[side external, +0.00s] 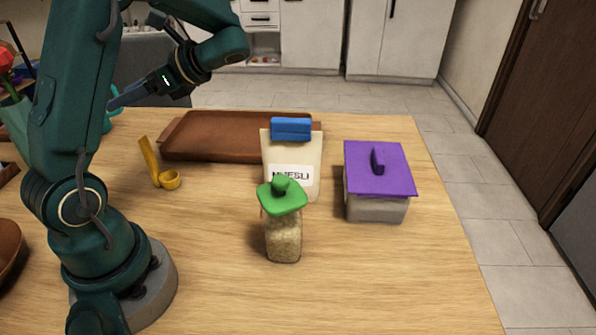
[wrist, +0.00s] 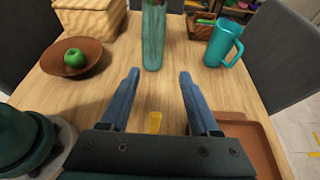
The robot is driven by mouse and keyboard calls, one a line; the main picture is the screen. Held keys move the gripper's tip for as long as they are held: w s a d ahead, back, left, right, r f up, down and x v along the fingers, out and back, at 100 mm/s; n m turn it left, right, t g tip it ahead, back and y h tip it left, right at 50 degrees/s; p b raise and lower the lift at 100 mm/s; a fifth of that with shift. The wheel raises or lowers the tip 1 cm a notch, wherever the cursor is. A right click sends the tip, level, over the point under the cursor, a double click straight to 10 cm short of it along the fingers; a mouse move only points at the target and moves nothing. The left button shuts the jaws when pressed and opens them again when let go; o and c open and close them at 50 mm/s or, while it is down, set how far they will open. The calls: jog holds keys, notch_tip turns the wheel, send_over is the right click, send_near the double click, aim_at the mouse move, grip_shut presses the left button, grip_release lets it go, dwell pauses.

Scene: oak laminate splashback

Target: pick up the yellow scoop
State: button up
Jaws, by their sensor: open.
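The yellow scoop (side external: 168,179) lies on the wooden table at the left in the side view, its handle slanting up and to the left and its round bowl toward the right. In the wrist view only a short yellow piece of the scoop (wrist: 155,122) shows between my fingers, just beyond the gripper body; the rest is hidden. My gripper (side external: 113,103) is up in the air above the table, above and to the left of the scoop and apart from it. In the wrist view its two blue fingers (wrist: 158,75) are spread wide with nothing between their tips.
A brown tray (side external: 190,141) lies behind the scoop. A muesli bag (side external: 308,158), a green-lidded jar (side external: 284,236) and a purple-lidded box (side external: 376,207) stand to the right. The wrist view shows a bowl with a green apple (wrist: 74,58), a vase (wrist: 153,40) and a teal mug (wrist: 222,45).

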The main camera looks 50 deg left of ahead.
aim_at(155, 165)
notch_tip(155, 165, down, 13)
jog(key=shift+r, duration=0.1)
notch_tip(155, 165, down, 3)
jog(key=shift+s, duration=0.1)
jog(key=shift+x, duration=0.8)
jog(key=shift+s+a, duration=0.4)
jog(key=shift+a, duration=0.05)
grip_shut()
